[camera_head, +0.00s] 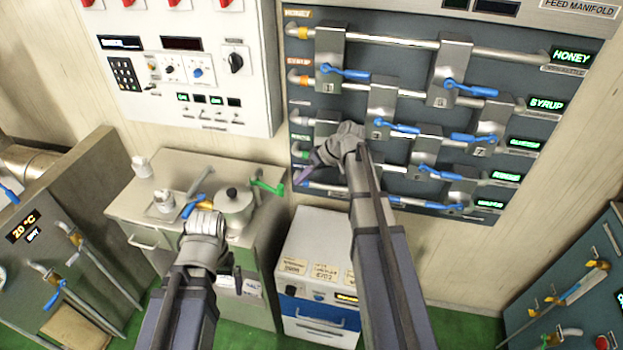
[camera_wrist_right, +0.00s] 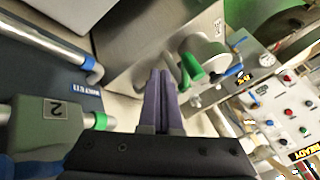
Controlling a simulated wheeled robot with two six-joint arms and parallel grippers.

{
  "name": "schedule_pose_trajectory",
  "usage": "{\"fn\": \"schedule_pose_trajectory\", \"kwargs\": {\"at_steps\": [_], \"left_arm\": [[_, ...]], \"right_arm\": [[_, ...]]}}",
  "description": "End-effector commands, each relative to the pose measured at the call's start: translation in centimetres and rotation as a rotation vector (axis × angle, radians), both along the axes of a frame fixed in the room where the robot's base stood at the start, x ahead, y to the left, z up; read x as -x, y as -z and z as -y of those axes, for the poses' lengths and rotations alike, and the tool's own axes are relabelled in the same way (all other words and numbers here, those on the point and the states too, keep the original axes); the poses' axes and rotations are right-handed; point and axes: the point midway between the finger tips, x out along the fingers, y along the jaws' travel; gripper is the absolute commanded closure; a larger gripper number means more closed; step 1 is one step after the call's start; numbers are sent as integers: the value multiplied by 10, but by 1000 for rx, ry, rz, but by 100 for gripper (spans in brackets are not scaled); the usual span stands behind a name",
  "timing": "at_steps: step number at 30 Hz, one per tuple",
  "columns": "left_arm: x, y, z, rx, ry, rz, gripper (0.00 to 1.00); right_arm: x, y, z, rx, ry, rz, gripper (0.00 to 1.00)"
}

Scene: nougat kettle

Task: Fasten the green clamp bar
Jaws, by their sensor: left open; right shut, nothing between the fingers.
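The green clamp bar (camera_head: 268,187) sticks out at the right side of a steel kettle (camera_head: 236,212) with a black-knobbed lid. In the right wrist view the green bar (camera_wrist_right: 191,66) stands beyond my fingertips, near the kettle's round lid. I cannot tell its exact latch position. My right gripper (camera_head: 304,173) is shut and empty, to the right of the bar, by the left edge of the manifold; its purple fingers (camera_wrist_right: 161,98) lie together in the wrist view. My left gripper (camera_head: 237,280) is open, low in front of the counter below the kettle, mostly hidden by its wrist.
The feed manifold (camera_head: 400,112) with blue-handled valves rises behind my right arm. Cups (camera_head: 163,201) and a blue-handled tool (camera_head: 193,207) sit left of the kettle on the counter (camera_head: 126,207). A white and blue cabinet (camera_head: 318,250) stands right of the counter.

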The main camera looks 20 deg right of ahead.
Motion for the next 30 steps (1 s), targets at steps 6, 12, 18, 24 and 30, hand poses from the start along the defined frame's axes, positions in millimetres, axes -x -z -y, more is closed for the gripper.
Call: {"fn": "schedule_pose_trajectory", "kwargs": {"at_steps": [6,12,18,24,30], "left_arm": [[0,-3,0,0,0,0,0],[0,-3,0,0,0,0,0],[0,-3,0,0,0,0,0],[0,-3,0,0,0,0,0],[0,-3,0,0,0,0,0]], "right_arm": [[6,-3,-25,0,-2,0,100],[6,-3,-31,0,-1,1,100],[6,-3,-31,0,-1,1,100],[8,-3,-32,0,8,1,100],[16,-3,-42,0,71,2,100]]}}
